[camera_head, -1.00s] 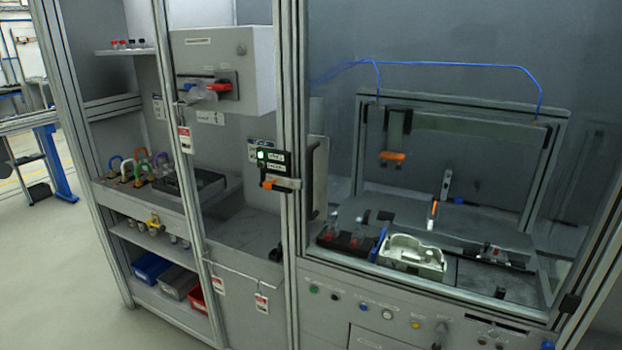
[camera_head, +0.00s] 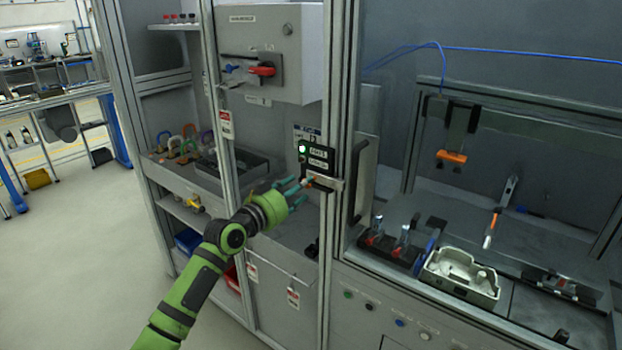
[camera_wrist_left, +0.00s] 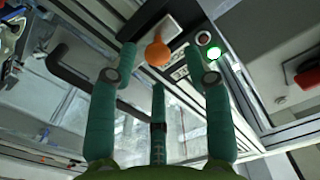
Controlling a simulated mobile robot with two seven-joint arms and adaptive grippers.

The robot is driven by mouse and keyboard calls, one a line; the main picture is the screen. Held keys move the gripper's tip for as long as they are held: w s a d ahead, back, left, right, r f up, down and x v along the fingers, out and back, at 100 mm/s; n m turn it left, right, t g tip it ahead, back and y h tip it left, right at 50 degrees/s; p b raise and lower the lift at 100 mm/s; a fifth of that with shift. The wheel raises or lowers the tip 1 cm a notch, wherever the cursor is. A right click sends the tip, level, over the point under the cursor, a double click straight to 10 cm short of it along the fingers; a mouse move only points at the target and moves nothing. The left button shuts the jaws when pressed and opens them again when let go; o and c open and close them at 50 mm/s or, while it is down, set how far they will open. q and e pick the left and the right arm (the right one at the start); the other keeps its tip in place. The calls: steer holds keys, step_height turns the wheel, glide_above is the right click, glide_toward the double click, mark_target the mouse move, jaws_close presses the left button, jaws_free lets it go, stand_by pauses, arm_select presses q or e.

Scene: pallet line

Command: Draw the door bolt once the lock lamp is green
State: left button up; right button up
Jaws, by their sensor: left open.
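The lock lamp (camera_head: 303,148) glows green on the dark lock box (camera_head: 317,155) at the door post; it also shows green in the left wrist view (camera_wrist_left: 213,53). The door bolt (camera_head: 326,183) is a pale metal bar just below the box. Its orange knob (camera_wrist_left: 158,53) shows in the left wrist view, between the fingertips and beyond them. My left gripper (camera_head: 303,188) is open and empty, with teal fingers pointing at the bolt's left end. In the left wrist view my gripper (camera_wrist_left: 160,70) has its fingers spread; contact with the knob cannot be told. My right gripper is out of view.
A dark door handle (camera_head: 361,180) stands right of the bolt. Left of the post are a grey switch box (camera_head: 270,50) with a red handle, and several coloured padlocks (camera_head: 180,145) on a shelf. Behind the glass lies a pale tray-like part (camera_head: 459,275).

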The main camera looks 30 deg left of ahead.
mark_target(307, 188)
arm_select(q)
steer(key=w, duration=0.4)
steer(key=shift+d+f+p, duration=0.1)
steer(key=shift+d+p, duration=0.05)
steer(key=shift+p, duration=0.2)
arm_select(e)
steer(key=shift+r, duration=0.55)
